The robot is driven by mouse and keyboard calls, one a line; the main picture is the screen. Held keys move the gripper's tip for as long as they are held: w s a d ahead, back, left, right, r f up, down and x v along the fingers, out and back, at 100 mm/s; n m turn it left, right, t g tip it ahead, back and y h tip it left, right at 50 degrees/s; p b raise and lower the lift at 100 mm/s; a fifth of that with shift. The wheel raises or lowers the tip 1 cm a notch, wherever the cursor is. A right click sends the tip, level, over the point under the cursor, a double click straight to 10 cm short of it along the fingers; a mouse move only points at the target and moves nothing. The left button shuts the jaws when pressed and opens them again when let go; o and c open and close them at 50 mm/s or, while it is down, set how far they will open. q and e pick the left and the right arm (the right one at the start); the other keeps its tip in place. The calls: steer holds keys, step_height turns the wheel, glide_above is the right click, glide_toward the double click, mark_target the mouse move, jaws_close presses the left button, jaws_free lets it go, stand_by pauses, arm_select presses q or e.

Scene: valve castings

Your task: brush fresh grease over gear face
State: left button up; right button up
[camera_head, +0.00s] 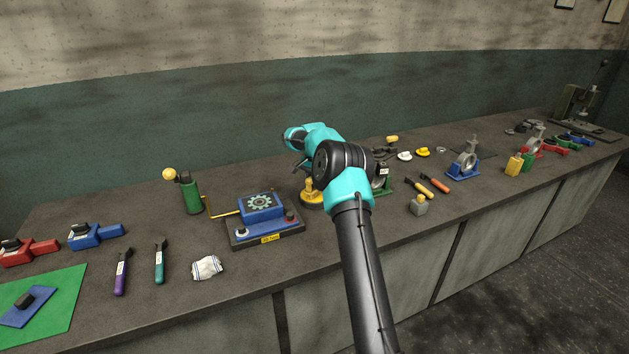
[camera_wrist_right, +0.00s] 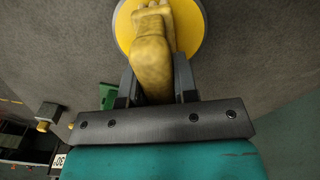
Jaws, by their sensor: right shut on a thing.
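The gear face (camera_head: 260,201) is a pale gear shape on top of a blue block, which sits on a dark base with a yellow label in the head view. To its right stands a yellow round pot (camera_head: 312,199) with a yellow-brown brush-like piece upright in it. In the right wrist view my right gripper (camera_wrist_right: 153,62) is shut on this yellow-brown piece (camera_wrist_right: 152,68), with the round yellow pot (camera_wrist_right: 197,22) around or beneath its far end. I cannot tell whether the piece touches the pot. My arm partly hides the gripper in the head view. My left gripper is out of view.
A green cylinder (camera_head: 192,197) with a yellow ball stands left of the gear block. A white cloth (camera_head: 207,268) and two slim handled tools (camera_head: 159,261) lie in front.

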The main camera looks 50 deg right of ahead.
steer(key=shift+r, duration=3.5)
steer(key=shift+a, duration=0.1)
